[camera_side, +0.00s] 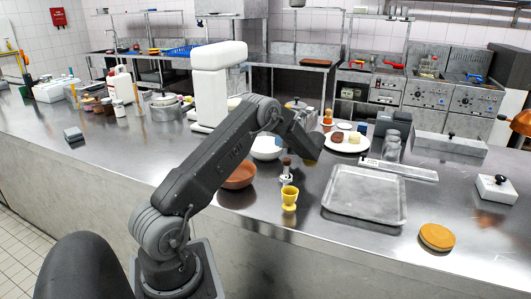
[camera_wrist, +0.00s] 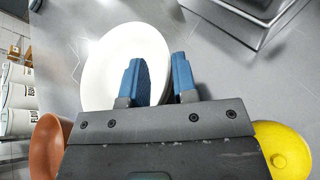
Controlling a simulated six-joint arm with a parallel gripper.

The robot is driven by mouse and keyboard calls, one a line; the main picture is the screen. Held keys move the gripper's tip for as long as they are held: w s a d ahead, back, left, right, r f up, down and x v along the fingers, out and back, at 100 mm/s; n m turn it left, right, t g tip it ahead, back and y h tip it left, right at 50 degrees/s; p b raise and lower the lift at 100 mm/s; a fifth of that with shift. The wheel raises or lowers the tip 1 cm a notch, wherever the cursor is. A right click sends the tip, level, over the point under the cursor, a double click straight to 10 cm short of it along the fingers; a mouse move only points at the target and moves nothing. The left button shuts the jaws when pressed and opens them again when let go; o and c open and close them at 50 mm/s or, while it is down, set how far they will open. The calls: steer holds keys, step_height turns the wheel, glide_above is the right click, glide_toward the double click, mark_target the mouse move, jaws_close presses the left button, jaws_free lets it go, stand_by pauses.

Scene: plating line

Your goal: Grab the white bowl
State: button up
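The white bowl (camera_side: 266,150) stands on the steel counter behind my arm, partly hidden by it, in the side view. In the wrist view the white bowl (camera_wrist: 108,58) fills the upper middle, its lower part hidden by my gripper. My gripper (camera_wrist: 158,63) has two blue fingers with a gap between them. The left finger overlaps the inside of the bowl and the right finger is just outside its right rim. Nothing is held between them. The height of the fingertips above the rim is unclear. The fingers are hard to make out in the side view.
A brown bowl (camera_side: 240,176) stands close in front of the white bowl; a yellow egg cup (camera_side: 289,197) is nearby. A metal tray (camera_side: 366,193) lies to the right, and a plate of food (camera_side: 346,147) behind.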

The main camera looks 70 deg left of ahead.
jaws_close()
steer(key=shift+r, duration=0.1)
